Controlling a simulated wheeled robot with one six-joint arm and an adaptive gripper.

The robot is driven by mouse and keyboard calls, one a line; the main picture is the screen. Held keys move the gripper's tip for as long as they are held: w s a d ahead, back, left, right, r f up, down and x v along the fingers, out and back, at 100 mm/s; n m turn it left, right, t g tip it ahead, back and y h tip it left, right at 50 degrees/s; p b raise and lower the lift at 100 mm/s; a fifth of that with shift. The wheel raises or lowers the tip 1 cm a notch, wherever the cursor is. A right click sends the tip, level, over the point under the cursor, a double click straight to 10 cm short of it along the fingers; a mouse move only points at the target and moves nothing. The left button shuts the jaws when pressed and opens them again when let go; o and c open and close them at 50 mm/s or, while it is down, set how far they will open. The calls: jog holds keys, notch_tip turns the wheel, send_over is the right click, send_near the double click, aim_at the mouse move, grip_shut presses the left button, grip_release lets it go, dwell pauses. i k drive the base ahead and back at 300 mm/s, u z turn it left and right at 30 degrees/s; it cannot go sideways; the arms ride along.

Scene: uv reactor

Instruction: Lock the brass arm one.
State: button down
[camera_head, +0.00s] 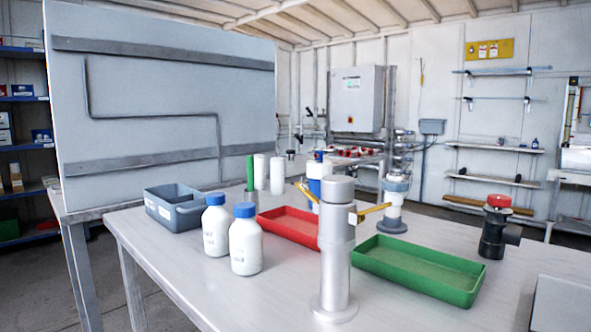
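A silver cylindrical vessel (336,260) stands upright on the bench, on a round flanged base, with a wide cap on top. Two brass-coloured arms stick out near its cap. One brass arm (306,193) points up and to the left, its inner end hidden behind the vessel. The other brass arm (375,210) points right and slightly up from a small pale fitting on the vessel's side. I cannot tell which of them is arm one, or whether either is locked. My gripper is not in view.
White bottles with blue caps (245,240) stand left of the vessel on the bench (180,285). A grey-blue bin (183,222), a red tray (284,235) and a green tray (440,285) surround it. A dark pipe fitting with a red cap (493,230) stands right. The front-left bench is clear.

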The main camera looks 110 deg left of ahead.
aim_at(304, 190)
jog(key=k, duration=1.65)
jog(key=u, duration=1.05)
